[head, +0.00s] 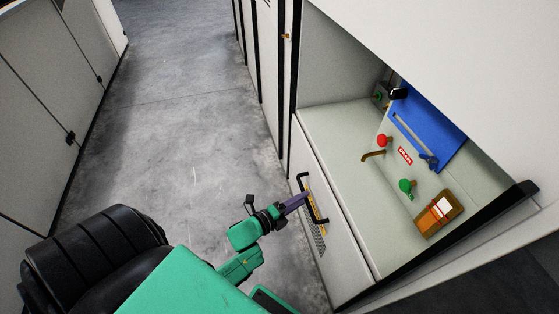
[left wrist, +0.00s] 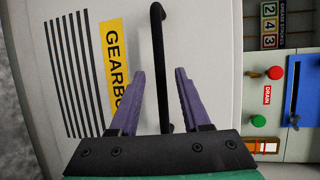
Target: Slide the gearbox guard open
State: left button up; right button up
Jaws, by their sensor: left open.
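The gearbox guard (head: 341,254) is a pale panel low on the machine's side, below the open recess. In the left wrist view the guard (left wrist: 215,65) carries a yellow label (left wrist: 113,62) reading "GEARBO", partly hidden by a finger, and black vent slots. Its black bar handle (left wrist: 157,30) runs upright in that view and also shows in the head view (head: 303,178). My left gripper (head: 304,197) is at the handle, its purple fingers (left wrist: 160,72) open on either side of the bar, with gaps visible. My right gripper is not in view.
The recess holds a blue panel (head: 433,120), a red knob (head: 382,140), a green knob (head: 405,185), a brass lever (head: 372,155) and an orange-brown box (head: 438,214). Grey floor (head: 190,120) lies open to the left, with pale cabinets (head: 45,100) beyond.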

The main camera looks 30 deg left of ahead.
pick_arm(q)
jog(key=p+v, duration=0.2)
jog(key=v, duration=1)
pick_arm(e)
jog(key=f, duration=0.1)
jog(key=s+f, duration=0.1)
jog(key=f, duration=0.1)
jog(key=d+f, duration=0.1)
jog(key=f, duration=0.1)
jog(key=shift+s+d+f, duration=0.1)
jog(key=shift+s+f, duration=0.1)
